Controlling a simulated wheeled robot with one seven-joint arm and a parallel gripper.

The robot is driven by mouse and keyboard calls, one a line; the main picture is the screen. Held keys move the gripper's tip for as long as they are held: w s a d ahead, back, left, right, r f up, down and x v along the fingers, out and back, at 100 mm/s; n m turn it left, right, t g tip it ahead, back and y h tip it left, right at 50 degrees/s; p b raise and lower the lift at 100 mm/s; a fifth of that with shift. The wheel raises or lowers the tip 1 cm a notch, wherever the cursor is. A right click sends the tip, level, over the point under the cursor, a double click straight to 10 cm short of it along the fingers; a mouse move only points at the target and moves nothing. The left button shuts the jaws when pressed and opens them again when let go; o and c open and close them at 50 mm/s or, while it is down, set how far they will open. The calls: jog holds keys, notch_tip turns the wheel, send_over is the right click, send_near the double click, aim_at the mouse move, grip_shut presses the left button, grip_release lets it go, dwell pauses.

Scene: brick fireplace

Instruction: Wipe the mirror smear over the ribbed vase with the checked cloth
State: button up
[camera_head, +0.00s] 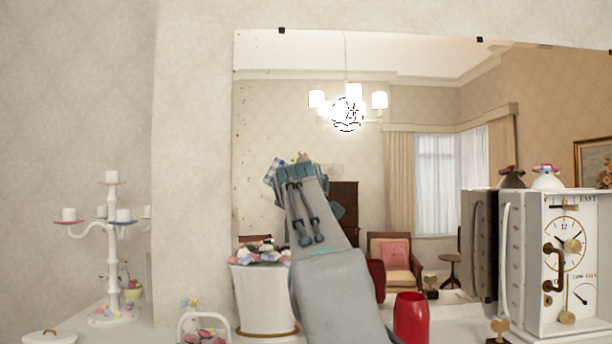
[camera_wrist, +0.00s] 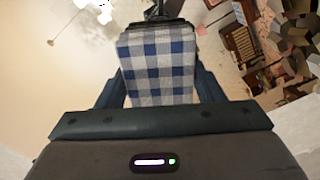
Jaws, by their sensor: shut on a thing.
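The checked cloth (camera_wrist: 157,65), blue and white, is held between the fingers of my gripper (camera_wrist: 160,85) in the wrist view. In the head view a corner of the cloth (camera_head: 273,173) shows beside my gripper (camera_head: 288,172), raised in front of the mirror (camera_head: 270,110). I cannot tell whether the cloth touches the glass. A pale scribbled patch (camera_head: 347,114) shows on the mirror by the reflected lamps, up and right of my gripper; I cannot tell if it is a smear. A large white pot (camera_head: 262,300), perhaps the ribbed vase, stands below left of my gripper.
A red vase (camera_head: 411,317) stands right of my arm. A white clock (camera_head: 560,270) is at the far right. A white candle holder (camera_head: 113,245) and a small white basket (camera_head: 205,325) stand left. The wall above the left objects is clear.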

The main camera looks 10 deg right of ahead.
jog(key=s+b, duration=0.2)
jog(key=s+a+b, duration=0.1)
jog(key=s+b, duration=0.2)
jog(key=shift+s+a, duration=0.15)
jog(key=shift+s+f+b, duration=0.1)
jog(key=shift+b, duration=0.3)
jog(key=s+b, duration=0.2)
jog(key=shift+s+a, duration=0.3)
jog(key=shift+s, duration=0.1)
dwell(0.3)
jog(key=shift+a, duration=0.1)
